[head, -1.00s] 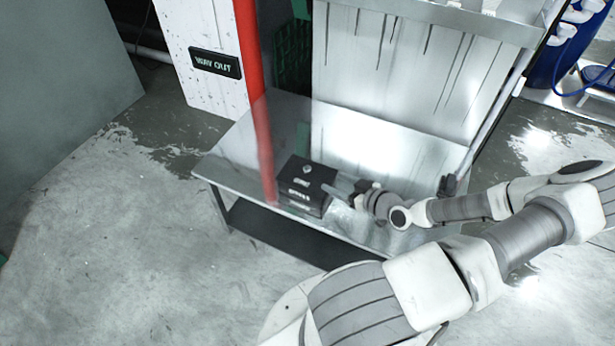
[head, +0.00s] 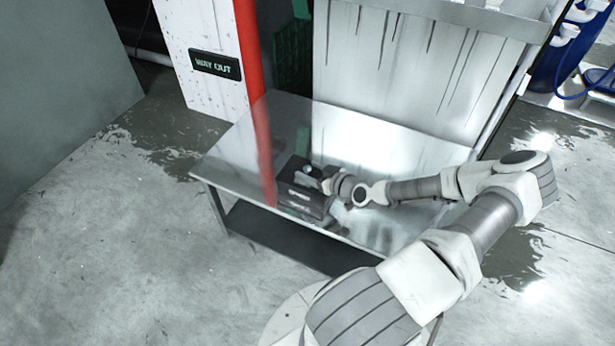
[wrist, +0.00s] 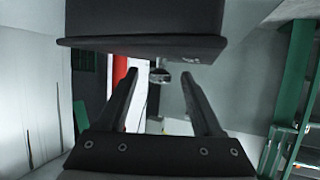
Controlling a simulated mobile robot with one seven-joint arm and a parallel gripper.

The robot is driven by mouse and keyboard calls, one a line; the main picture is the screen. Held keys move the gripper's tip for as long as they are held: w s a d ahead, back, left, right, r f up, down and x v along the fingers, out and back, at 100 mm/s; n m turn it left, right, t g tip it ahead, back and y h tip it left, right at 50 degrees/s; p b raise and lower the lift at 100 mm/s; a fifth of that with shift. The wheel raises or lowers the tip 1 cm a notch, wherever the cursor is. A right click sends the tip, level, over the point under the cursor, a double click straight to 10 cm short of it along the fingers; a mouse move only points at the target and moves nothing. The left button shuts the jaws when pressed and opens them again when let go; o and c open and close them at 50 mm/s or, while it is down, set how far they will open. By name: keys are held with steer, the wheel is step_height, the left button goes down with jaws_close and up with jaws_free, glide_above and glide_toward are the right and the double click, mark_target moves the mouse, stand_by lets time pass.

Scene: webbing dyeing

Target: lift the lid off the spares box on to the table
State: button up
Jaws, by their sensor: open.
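The spares box (head: 300,204) is a dark box standing on the metal table near its front left edge, with pale markings on its front. Its dark lid (head: 291,171) is on top, with a small round knob (head: 307,169) in the middle. My gripper (head: 318,174) is above the lid at the knob, covering its right part. In the wrist view the box's dark side and lid (wrist: 140,45) fill the upper part. The knob (wrist: 160,77) shows between the two spread fingertips of my gripper (wrist: 160,73). The fingers are open; contact with the knob cannot be told.
The metal table (head: 237,148) has bare top behind and to the right of the box. A streaked pale panel (head: 410,75) rises behind the table.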

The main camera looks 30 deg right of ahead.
jaws_close()
steer(key=shift+r, duration=0.1)
stand_by(0.4)
